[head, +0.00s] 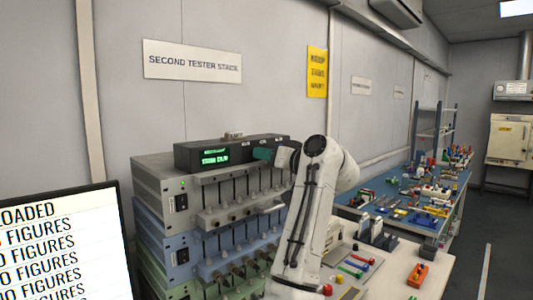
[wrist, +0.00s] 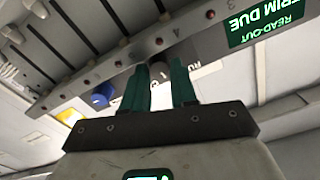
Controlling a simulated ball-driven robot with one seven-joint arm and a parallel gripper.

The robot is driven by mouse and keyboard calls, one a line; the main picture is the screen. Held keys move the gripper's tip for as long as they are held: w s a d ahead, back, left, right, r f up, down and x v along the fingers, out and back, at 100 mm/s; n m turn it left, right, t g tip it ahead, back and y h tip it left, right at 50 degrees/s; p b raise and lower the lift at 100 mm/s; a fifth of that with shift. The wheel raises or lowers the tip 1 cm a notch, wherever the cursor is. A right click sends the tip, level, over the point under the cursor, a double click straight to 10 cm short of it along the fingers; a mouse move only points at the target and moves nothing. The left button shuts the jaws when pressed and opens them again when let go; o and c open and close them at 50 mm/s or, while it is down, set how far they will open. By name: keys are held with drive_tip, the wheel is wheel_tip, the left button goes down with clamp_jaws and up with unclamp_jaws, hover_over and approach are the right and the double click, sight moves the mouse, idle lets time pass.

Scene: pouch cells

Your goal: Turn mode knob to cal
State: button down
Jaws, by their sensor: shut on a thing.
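A dark box with a green-lit display (head: 215,156) sits on top of the tester stack in the head view. My gripper (head: 262,153), with green fingers, is at the right part of its front. I cannot tell where the knob points.
Grey, blue and green tester units (head: 160,190) are stacked below the box, with rows of clamps in front. A monitor (head: 70,245) stands at the lower left. A cluttered blue bench (head: 425,205) runs along the wall at right. A blue part (wrist: 103,94) shows in the wrist view.

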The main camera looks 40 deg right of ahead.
drive_tip(key=shift+m, duration=0.6)
drive_tip(key=c, duration=0.9)
unclamp_jaws()
drive_tip(key=s+b, duration=0.1)
drive_tip(key=s, duration=0.4)
drive_tip(key=s+b, duration=0.1)
drive_tip(key=s, duration=0.4)
drive_tip(key=shift+s+d, duration=0.2)
drive_tip(key=shift+s, duration=0.2)
